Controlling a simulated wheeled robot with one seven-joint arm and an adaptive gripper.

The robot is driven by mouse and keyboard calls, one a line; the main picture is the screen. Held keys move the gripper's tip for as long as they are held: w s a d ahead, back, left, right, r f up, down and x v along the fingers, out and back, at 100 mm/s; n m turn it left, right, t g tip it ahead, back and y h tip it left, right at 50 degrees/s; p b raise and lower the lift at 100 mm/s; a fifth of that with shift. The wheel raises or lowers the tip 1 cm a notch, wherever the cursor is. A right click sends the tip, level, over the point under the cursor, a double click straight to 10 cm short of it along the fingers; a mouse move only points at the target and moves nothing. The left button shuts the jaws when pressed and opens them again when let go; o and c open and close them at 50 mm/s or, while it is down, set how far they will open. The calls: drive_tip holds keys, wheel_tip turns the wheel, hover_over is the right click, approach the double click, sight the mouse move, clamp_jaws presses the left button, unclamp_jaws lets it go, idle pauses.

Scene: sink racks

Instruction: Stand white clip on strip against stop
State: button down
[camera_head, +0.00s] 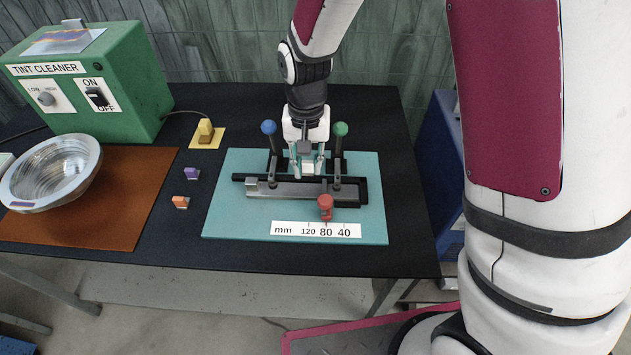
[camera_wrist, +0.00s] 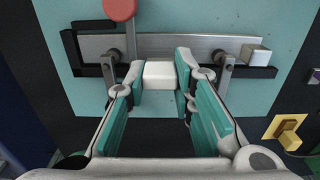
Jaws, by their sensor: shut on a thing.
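My gripper (camera_head: 307,172) is over the teal board, pointing down. In the wrist view my gripper (camera_wrist: 160,78) is shut on the white clip (camera_wrist: 160,74), a small white block between the teal-padded fingertips. The clip appears at the near edge of the long metal strip (camera_wrist: 185,45); I cannot tell whether it touches it. In the head view the strip (camera_head: 285,190) lies along a black frame, and the fingers largely hide the clip. A small pale block (camera_head: 252,184) sits at the strip's left end; it also shows in the wrist view (camera_wrist: 255,54). I cannot tell which part is the stop.
Two upright clamp levers with a blue knob (camera_head: 268,127) and a green knob (camera_head: 340,129) flank my gripper. A red knob (camera_head: 325,202) stands in front, above the mm scale (camera_head: 315,230). Purple (camera_head: 192,173) and orange (camera_head: 181,202) blocks, a metal bowl (camera_head: 52,172) and a green machine (camera_head: 92,85) are left.

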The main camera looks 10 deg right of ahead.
sight(308, 192)
drive_tip(key=shift+f, duration=3.35)
drive_tip(key=shift+f, duration=0.1)
drive_tip(key=c, duration=1.7)
unclamp_jaws()
drive_tip(key=shift+o, duration=0.2)
